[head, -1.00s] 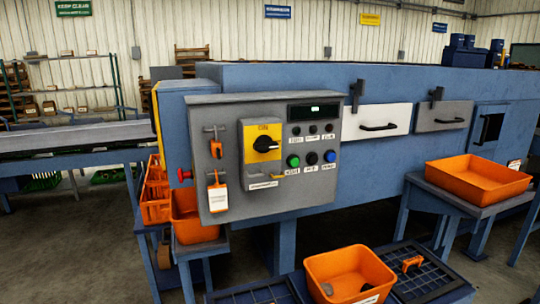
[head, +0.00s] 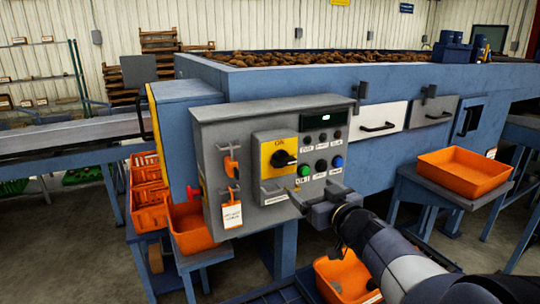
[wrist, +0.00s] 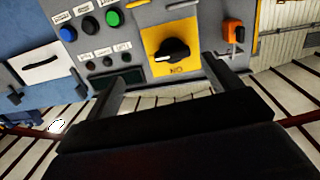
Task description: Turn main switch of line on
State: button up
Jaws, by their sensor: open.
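The main switch (head: 283,158) is a black rotary knob on a yellow plate marked ON, on the front of the grey control box (head: 212,130). Its handle lies roughly sideways, not toward the ON mark above it. In the wrist view the switch (wrist: 172,50) appears upside down, in front of and between my finger lines. My gripper (head: 312,192) is open and empty, just below and right of the switch in the head view. I see no contact with the knob. Both fingers also show in the wrist view (wrist: 166,78).
Green (head: 303,170), black and blue buttons sit right of the switch. An orange padlock (head: 231,165) and a white tag (head: 232,215) hang at its left. A red button (head: 193,192) is on the box's left. Orange bins (head: 463,172) stand around.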

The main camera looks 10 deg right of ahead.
aim_at(286, 162)
jog(key=shift+t+y, duration=0.3)
jog(key=shift+y, duration=0.4)
jog(key=x, duration=0.4)
jog(key=r+x, duration=0.1)
jog(key=x, duration=0.3)
jog(key=r+p+x, duration=0.1)
jog(key=x, duration=0.3)
jog(key=shift+s+a+r, duration=0.1)
jog(key=shift+a, duration=0.25)
jog(key=shift+c, duration=0.2)
jog(key=c, duration=0.9)
jog(key=shift+c, duration=0.2)
